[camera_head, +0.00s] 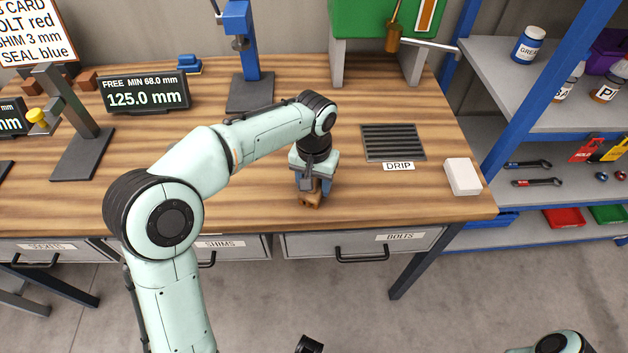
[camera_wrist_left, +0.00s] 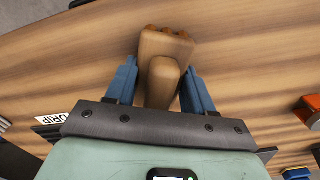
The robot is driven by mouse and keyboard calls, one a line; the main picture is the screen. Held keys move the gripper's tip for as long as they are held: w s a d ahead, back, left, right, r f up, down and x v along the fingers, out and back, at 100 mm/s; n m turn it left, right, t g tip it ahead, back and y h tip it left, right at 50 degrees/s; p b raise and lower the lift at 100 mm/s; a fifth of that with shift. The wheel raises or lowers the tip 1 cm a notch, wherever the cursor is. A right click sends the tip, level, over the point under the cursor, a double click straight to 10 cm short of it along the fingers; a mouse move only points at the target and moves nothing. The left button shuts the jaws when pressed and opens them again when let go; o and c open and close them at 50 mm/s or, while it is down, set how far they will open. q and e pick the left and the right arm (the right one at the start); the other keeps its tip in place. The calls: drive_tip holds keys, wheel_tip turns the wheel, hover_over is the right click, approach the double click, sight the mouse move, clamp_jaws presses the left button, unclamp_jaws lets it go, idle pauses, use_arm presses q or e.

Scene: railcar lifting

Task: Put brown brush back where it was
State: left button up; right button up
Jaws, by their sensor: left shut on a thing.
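The brown brush (camera_head: 311,197) is between the fingers of my left gripper (camera_head: 312,188), at the wooden workbench (camera_head: 230,206) near its front edge. In the left wrist view the brush (camera_wrist_left: 163,82) shows a tan handle and a wider brown head with several rounded bumps at its far end. The blue fingers of my left gripper (camera_wrist_left: 158,85) are shut on the handle from both sides. The bench top lies behind the brush; I cannot tell whether the brush touches it. My right gripper is not clearly in view.
A dark slatted grate (camera_head: 393,142) with a DRIP label (camera_head: 398,166) lies right of the brush. A white block (camera_head: 462,177) is at the bench's right end. A blue press (camera_head: 246,60) and a display (camera_head: 146,95) stand behind.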

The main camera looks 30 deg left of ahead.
use_arm(q)
drive_tip(key=o, duration=0.9)
drive_tip(key=shift+o, duration=0.2)
drive_tip(key=shift+r, duration=0.1)
wheel_tip(320, 180, up, 12)
drive_tip(key=p, duration=0.3)
